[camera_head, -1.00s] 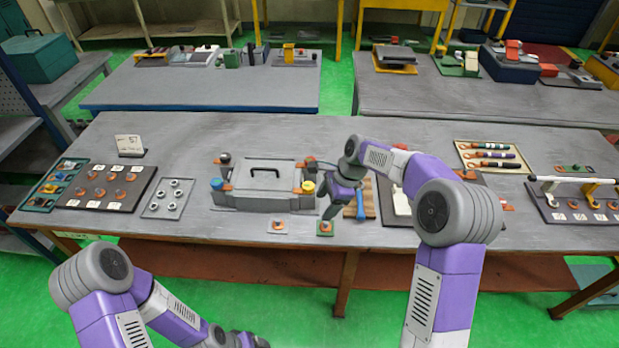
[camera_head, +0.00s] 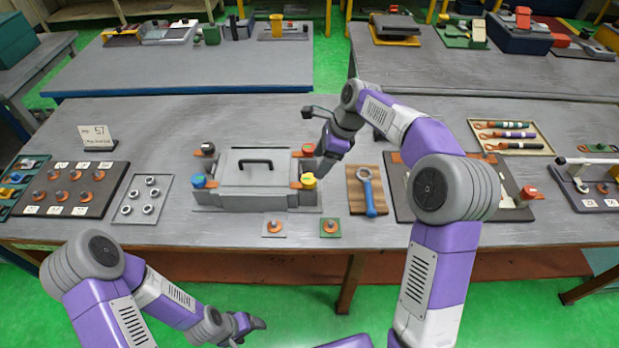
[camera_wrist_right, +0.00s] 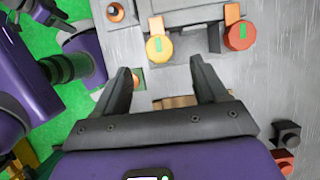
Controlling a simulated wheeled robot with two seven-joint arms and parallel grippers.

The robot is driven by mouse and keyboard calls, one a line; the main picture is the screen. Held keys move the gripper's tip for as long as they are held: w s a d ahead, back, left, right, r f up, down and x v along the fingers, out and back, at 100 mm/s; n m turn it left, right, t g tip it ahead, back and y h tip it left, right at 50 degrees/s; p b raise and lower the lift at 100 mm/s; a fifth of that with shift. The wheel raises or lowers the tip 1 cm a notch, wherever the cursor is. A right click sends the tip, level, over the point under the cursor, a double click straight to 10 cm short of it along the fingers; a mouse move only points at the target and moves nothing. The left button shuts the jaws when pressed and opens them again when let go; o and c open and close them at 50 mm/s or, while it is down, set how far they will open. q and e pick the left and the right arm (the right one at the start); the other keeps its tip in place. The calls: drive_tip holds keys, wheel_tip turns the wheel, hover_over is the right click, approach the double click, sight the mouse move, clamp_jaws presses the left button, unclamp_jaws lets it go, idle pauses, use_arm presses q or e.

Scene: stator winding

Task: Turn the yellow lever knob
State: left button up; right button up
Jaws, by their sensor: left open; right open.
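The yellow knob (camera_head: 308,181) sits at the front right corner of a grey box fixture (camera_head: 254,200), on an orange lever. It also shows in the right wrist view (camera_wrist_right: 159,48), with a green mark on top, just beyond the gap between the fingertips. My right gripper (camera_wrist_right: 161,70) is open and empty, its fingers apart either side of the knob's line. In the head view my right gripper (camera_head: 322,168) is just right of and behind the yellow knob; contact cannot be told. My left gripper (camera_head: 256,324) is open and low, in front of the table.
A red knob (camera_head: 308,149) stands behind the yellow one, also in the wrist view (camera_wrist_right: 238,36). Blue (camera_head: 198,181) and black (camera_head: 208,149) knobs are on the left side. A blue wrench (camera_head: 369,191) lies on a wooden board to the right. Two small plates lie in front.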

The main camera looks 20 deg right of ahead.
sight(309, 179)
drive_tip(key=b+x, duration=0.1)
drive_tip(key=x, duration=0.6)
drive_tip(key=shift+a+b, duration=0.1)
drive_tip(key=shift+b, duration=0.25)
